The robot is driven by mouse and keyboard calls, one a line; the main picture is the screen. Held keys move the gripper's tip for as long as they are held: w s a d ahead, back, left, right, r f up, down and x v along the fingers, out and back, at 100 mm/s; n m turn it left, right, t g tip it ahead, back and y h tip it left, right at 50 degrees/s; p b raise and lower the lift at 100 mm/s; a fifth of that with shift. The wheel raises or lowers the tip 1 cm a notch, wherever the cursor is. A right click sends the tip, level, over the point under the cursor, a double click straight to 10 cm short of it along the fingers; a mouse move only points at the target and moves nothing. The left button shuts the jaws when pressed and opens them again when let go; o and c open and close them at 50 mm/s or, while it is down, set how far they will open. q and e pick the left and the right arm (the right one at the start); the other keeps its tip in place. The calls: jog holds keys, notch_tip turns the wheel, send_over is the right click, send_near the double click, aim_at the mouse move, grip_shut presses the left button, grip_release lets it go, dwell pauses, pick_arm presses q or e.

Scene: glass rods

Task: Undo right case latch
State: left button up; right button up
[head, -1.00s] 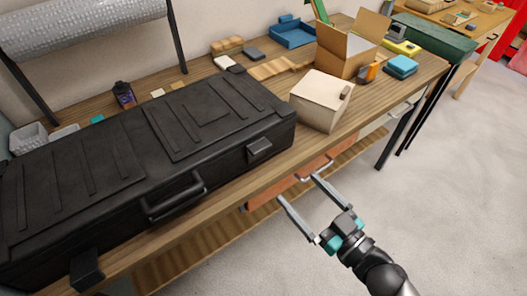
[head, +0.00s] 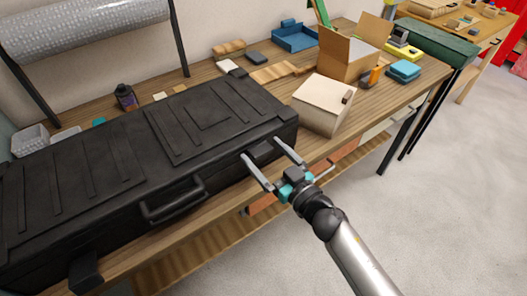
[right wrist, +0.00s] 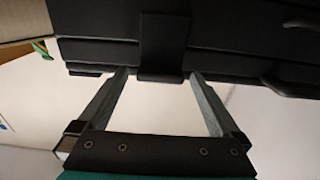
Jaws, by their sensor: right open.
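A long black case (head: 110,165) lies closed on the wooden workbench, with a carry handle (head: 172,203) on its front. Its right latch (head: 262,152) is a black block on the front face near the right end. It also shows in the right wrist view (right wrist: 162,45), lying flat against the case. The left latch (head: 86,272) is at the lower left. My right gripper (head: 259,150) is open, its two fingers on either side of the right latch. In the right wrist view the fingertips (right wrist: 160,74) are close to the case front; contact is unclear. My left gripper is out of view.
A cream box (head: 322,103) stands on the workbench (head: 215,203) just right of the case. An open cardboard box (head: 347,55) and a blue tray (head: 293,38) are behind it. Drawers are under the bench front. The floor at right is clear.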

jog(key=shift+w+a, duration=0.25)
jog(key=shift+w, duration=0.1)
grip_shut()
dwell(0.8)
